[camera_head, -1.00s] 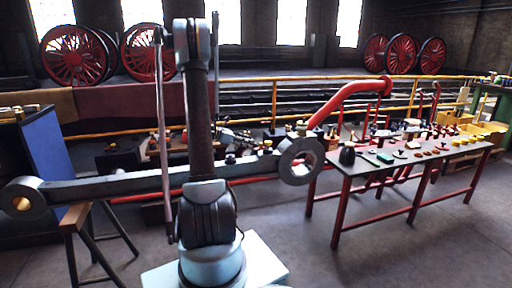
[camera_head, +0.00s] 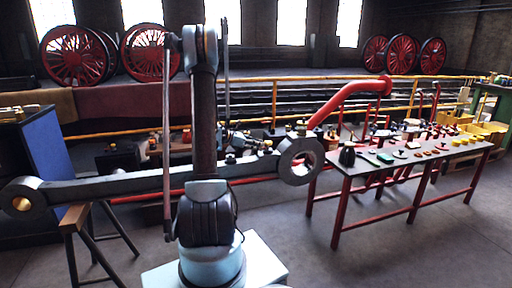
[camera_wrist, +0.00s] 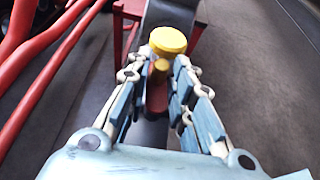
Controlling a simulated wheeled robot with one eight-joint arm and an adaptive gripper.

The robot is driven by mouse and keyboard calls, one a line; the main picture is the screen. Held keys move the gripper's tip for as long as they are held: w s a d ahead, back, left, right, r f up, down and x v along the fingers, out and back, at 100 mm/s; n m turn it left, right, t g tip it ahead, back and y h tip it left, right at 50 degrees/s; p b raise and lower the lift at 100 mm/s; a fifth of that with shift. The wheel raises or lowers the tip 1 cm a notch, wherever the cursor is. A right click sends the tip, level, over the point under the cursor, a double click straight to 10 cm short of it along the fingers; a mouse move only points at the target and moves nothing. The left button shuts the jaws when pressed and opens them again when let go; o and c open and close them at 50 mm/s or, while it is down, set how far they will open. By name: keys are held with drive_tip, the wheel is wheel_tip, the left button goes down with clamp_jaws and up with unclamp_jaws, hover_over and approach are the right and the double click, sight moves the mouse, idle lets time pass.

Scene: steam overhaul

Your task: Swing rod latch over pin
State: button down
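The long grey rod (camera_head: 110,186) with a ring at each end spans the head view, propped on a trestle at the left. In the wrist view, a red latch-like piece (camera_wrist: 157,95) stands between the fingers of my gripper (camera_wrist: 156,75). A brass-coloured pin-like part (camera_wrist: 160,69) and a round yellow cap (camera_wrist: 167,40) show just beyond it, over a grey metal strip. My fingers are apart on either side of the red piece, with narrow gaps. Contact is hard to judge. In the head view my arm hides the gripper and latch.
A workbench (camera_head: 366,184) with small tools and parts stands at the right. A red curved pipe (camera_head: 350,94) and a yellow railing (camera_head: 258,80) run behind the rod. A blue panel (camera_head: 48,155) stands at the left. The floor at front right is clear.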

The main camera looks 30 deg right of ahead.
drive_tip(key=shift+w, duration=0.25)
drive_tip(key=shift+w+d+m+g, duration=0.1)
drive_tip(key=shift+m+g, duration=0.5)
drive_tip(key=shift+g, duration=0.1)
drive_tip(key=c, duration=2.4)
unclamp_jaws()
drive_tip(key=shift+m+g+y, duration=0.3)
drive_tip(key=shift+m+g, duration=0.2)
drive_tip(key=shift+g, duration=0.1)
drive_tip(key=c, duration=2.4)
unclamp_jaws()
drive_tip(key=c, duration=2.4)
unclamp_jaws()
drive_tip(key=c, duration=1.6)
unclamp_jaws()
drive_tip(key=shift+o, duration=0.2)
drive_tip(key=shift+s, duration=0.2)
